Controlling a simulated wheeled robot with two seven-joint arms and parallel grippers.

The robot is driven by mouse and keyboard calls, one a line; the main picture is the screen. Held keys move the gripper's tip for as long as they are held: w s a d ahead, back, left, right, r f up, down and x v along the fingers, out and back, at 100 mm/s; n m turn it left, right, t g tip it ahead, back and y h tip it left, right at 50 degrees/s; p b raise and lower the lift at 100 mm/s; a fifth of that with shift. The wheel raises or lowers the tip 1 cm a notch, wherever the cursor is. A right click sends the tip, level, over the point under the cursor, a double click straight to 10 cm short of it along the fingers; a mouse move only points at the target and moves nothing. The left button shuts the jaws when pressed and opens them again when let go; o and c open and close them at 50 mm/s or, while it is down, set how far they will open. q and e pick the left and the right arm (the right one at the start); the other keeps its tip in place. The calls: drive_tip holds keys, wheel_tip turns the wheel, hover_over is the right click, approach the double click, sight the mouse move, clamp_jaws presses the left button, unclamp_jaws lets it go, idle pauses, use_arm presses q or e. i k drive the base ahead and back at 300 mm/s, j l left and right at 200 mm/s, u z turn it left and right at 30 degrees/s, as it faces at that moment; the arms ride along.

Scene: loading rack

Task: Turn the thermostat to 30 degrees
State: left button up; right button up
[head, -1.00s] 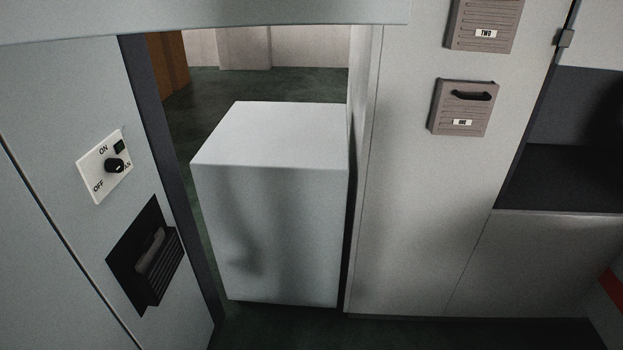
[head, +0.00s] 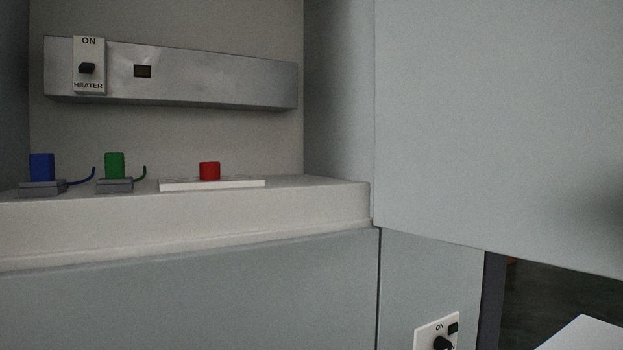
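No part is labelled as a thermostat in the head view. A grey heater panel (head: 215,80) is fixed to the back wall of a recess at the upper left. It carries a white plate marked ON and HEATER with a black knob (head: 87,68). A small dark display (head: 143,71) sits to the right of that plate, and I cannot read any digits on it. A red knob (head: 209,171) stands on a flat white plate (head: 250,183) on the shelf below; any markings there are too small to read. Neither gripper is in view.
The light shelf (head: 180,222) also bears a blue block (head: 42,167) and a green block (head: 114,166), each with a cord. A white ON switch plate (head: 422,335) is at the lower right. A large grey panel (head: 490,120) fills the right side.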

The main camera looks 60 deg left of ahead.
sight(208, 170)
drive_tip(key=j+u, duration=0.1)
drive_tip(key=u, duration=1.15)
drive_tip(key=i+l, duration=0.05)
